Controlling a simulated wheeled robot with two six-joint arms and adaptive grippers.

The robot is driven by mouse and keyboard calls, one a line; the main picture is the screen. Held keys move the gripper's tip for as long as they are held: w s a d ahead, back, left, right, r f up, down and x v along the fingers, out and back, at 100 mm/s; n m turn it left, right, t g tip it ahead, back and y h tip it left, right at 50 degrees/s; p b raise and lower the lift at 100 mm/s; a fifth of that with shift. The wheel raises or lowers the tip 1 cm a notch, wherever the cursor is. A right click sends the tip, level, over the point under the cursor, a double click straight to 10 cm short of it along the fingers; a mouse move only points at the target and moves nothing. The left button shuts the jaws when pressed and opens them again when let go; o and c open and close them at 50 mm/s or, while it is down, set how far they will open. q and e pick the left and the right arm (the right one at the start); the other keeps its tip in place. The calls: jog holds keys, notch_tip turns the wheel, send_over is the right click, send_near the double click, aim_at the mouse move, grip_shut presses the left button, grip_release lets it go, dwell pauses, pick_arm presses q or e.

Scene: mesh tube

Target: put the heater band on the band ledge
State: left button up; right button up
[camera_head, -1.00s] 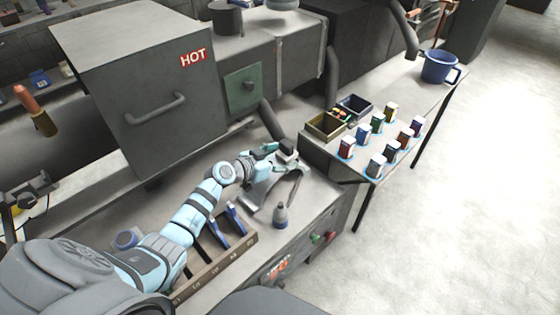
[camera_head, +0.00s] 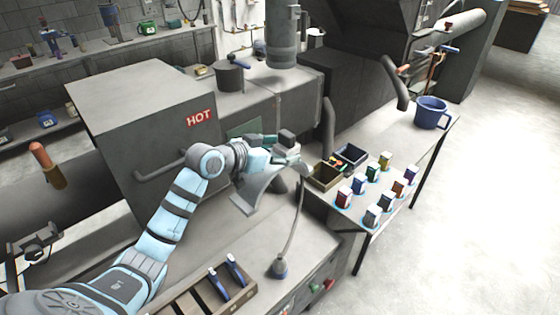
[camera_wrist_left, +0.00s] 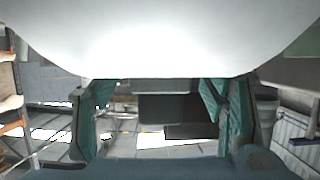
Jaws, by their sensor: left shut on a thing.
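The heater band (camera_head: 258,192) is a curved grey metal sheet in the head view, raised above the workbench. A cord hangs from its right side to a small grey-blue plug-like base (camera_head: 280,267) on the bench. I cannot tell which surface is the band ledge. My right gripper is not in view.
The grey box marked HOT (camera_head: 140,120) stands close behind my left arm. A wooden tray (camera_head: 217,287) with blue-handled tools lies in front. To the right, a side table holds small bins (camera_head: 325,178), several little boxes and a blue mug (camera_head: 431,113).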

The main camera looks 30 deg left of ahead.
pick_arm(q)
jog(key=shift+r, duration=3.15)
